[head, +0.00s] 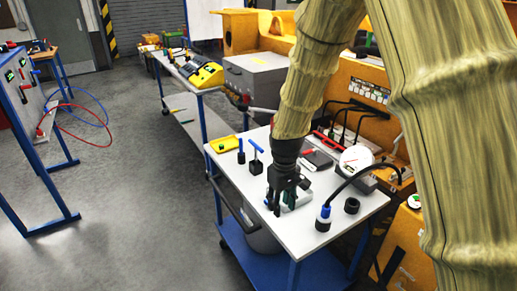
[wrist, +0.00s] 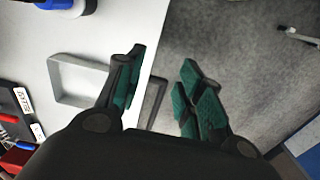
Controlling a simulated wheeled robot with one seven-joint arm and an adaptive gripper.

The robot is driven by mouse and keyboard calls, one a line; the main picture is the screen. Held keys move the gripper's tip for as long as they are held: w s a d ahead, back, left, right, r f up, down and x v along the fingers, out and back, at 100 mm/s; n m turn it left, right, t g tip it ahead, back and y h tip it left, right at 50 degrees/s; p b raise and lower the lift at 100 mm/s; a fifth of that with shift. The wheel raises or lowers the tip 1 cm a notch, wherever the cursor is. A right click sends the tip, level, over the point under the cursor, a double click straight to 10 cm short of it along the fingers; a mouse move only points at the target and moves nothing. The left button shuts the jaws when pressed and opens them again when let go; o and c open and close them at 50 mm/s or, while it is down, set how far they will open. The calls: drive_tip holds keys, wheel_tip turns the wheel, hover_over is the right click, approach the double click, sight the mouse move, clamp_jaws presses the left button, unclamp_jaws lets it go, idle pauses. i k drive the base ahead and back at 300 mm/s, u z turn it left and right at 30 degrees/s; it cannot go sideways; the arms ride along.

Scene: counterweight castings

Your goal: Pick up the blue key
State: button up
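A blue T-handled tool (head: 256,147), which looks like the blue key, stands upright in a black block on the white-topped cart (head: 228,167). A smaller blue upright piece (head: 240,146) stands just left of it; I cannot tell for sure which one is the key. My gripper (head: 275,207) points down over the front edge of the cart, nearer the camera than both and apart from them. In the wrist view my gripper (wrist: 162,57) is open, with nothing between its teal-padded fingers. Neither blue piece is clearly identifiable in the wrist view.
A blue-and-white plug (head: 324,215) with a black cable and a black ring (head: 351,205) stand right of my gripper. A yellow tray (head: 221,145) lies at the cart's far left corner. A thin grey open frame (wrist: 75,75) lies beside my fingers.

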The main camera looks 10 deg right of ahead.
sight(257, 148)
drive_tip(key=i, duration=1.2)
drive_tip(key=u, duration=0.05)
